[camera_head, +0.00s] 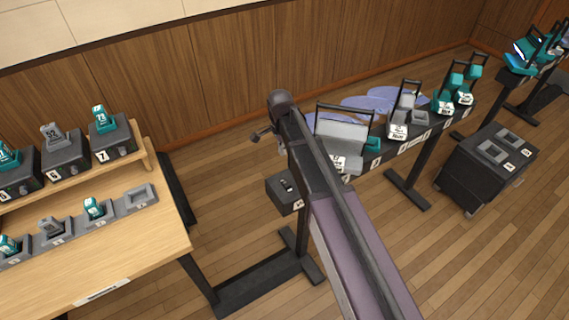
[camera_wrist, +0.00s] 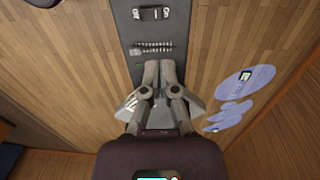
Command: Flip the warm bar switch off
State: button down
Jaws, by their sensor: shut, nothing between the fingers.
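My gripper (camera_wrist: 158,68) is shut and empty in the wrist view, its fingers over a long dark grey bar (camera_wrist: 120,30). In the head view my gripper (camera_head: 263,136) is small and partly hidden by my arm. The bar carries a ribbed strip (camera_wrist: 153,48) just beyond the fingertips and a small bracket-like fitting (camera_wrist: 151,13) farther off. In the head view a dark box (camera_head: 284,203) with a small switch-like part (camera_head: 287,185) stands left of my arm. I cannot read which control is the warm bar switch.
A wooden table (camera_head: 110,270) with several numbered blocks and teal pieces stands at left. A dark stand (camera_head: 425,135) with grey and teal units runs to the right, beside a dark cabinet (camera_head: 470,185). Wooden floor is free at lower right.

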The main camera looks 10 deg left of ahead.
aim_at(286, 186)
jog(key=shift+s+d+r+g, duration=0.2)
jog(key=shift+s+d+g, duration=0.1)
jog(key=shift+s+d, duration=0.2)
jog(key=shift+a+f, duration=0.1)
dwell(0.3)
jog(key=f+b, duration=0.4)
jog(key=s+f+b, duration=0.1)
jog(key=f+b, duration=0.4)
jog(key=d+f+b, duration=0.1)
jog(key=f+b, duration=0.3)
jog(key=shift+s+f+b, duration=0.15)
jog(key=shift+f+b, duration=0.2)
dwell(0.5)
jog(key=shift+s, duration=0.1)
dwell(0.4)
jog(key=shift+a+f, duration=0.1)
